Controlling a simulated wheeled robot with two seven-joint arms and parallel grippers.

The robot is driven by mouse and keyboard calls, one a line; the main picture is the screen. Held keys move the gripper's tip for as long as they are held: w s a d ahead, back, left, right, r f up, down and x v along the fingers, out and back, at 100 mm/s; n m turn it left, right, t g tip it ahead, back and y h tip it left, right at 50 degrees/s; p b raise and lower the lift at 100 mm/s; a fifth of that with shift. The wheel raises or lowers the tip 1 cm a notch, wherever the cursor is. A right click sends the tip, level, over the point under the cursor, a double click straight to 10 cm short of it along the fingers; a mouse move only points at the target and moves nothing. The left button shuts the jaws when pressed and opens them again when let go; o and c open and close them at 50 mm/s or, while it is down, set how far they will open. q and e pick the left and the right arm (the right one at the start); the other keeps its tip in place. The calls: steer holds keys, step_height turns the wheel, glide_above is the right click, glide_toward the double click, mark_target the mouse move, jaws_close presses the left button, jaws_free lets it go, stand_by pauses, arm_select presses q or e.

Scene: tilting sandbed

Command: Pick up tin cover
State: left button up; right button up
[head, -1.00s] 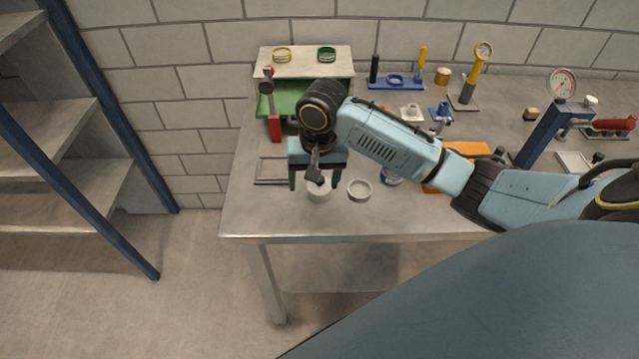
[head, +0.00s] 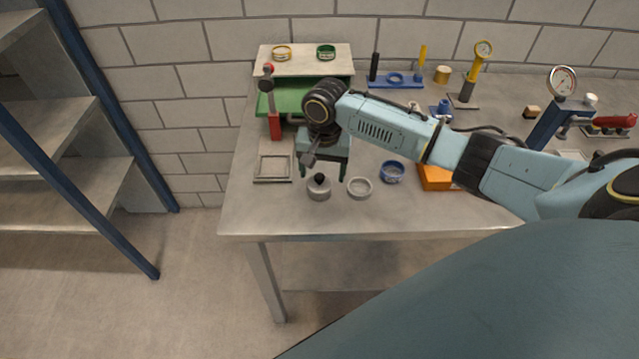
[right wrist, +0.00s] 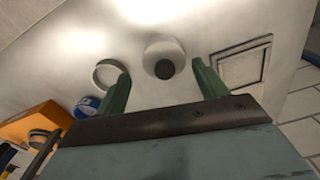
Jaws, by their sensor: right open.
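The tin cover (head: 319,191) is a small grey round piece with a black knob on top, near the table's front left. It also shows in the right wrist view (right wrist: 165,50), with the dark knob facing the camera. A grey open ring or tin (head: 359,188) lies just right of it in the head view and left of it in the right wrist view (right wrist: 107,74). My right gripper (head: 322,174) is open and empty, fingers pointing down, just behind the cover in the picture. In the wrist view the cover lies between and beyond the green fingers (right wrist: 160,76). My left gripper is out of view.
A square grey frame (head: 257,168) lies left of the cover. A blue ring-shaped tin (head: 391,171) and an orange block (head: 437,178) stand to the right. A green tray with a red-handled lever (head: 273,122) is behind. The table's front edge is close and clear.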

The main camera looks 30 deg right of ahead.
mark_target(321, 176)
step_height(321, 176, down, 4)
steer(key=shift+w+a+f, duration=0.1)
steer(key=shift+f, duration=0.05)
steer(key=c, duration=0.9)
